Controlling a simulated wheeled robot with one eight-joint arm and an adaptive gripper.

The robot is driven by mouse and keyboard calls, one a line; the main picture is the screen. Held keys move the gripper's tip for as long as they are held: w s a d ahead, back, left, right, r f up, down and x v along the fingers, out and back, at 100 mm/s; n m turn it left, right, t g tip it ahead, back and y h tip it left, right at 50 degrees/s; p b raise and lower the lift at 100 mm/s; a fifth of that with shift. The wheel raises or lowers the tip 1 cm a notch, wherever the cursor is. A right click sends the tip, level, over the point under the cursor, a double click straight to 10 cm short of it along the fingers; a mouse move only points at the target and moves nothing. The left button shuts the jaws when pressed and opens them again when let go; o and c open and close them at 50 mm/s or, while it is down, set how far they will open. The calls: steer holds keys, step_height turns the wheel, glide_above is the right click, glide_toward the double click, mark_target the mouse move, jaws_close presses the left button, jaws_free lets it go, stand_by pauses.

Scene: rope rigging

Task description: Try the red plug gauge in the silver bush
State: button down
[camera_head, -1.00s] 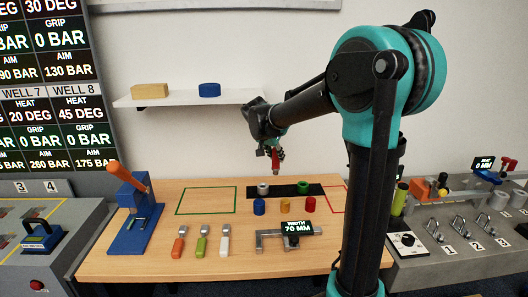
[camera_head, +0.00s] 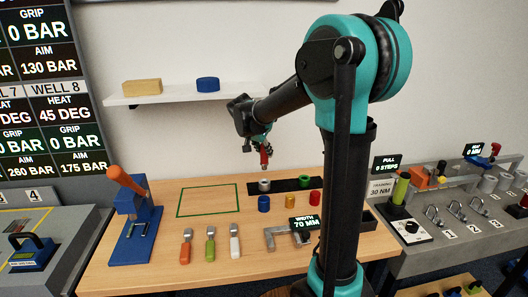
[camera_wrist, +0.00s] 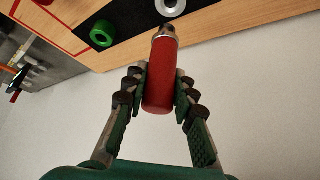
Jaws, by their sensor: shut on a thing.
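My gripper (camera_wrist: 160,90) is shut on the red plug gauge (camera_wrist: 161,72), its fingers on both sides of the red handle. The gauge's narrow metal tip points toward the silver bush (camera_wrist: 170,6), which is partly cut off at the top of the wrist view. In the head view the gauge (camera_head: 264,158) hangs tip down above the silver bush (camera_head: 264,185), with a gap between them. The bush stands on a black strip (camera_head: 284,185), left of a green bush (camera_head: 305,182).
Blue (camera_head: 263,203), yellow (camera_head: 290,202) and red (camera_head: 316,197) cylinders stand in front of the strip. Orange, green and white-handled tools (camera_head: 210,246) lie nearer, by a width gauge (camera_head: 304,226). A blue press (camera_head: 136,232) stands left. A shelf (camera_head: 180,96) hangs behind.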

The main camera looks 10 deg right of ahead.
mark_target(264, 163)
steer(key=shift+f, duration=0.1)
steer(key=shift+f, duration=2.6)
steer(key=shift+f, duration=0.4)
steer(key=shift+r, duration=0.15)
steer(key=shift+r, duration=3.35)
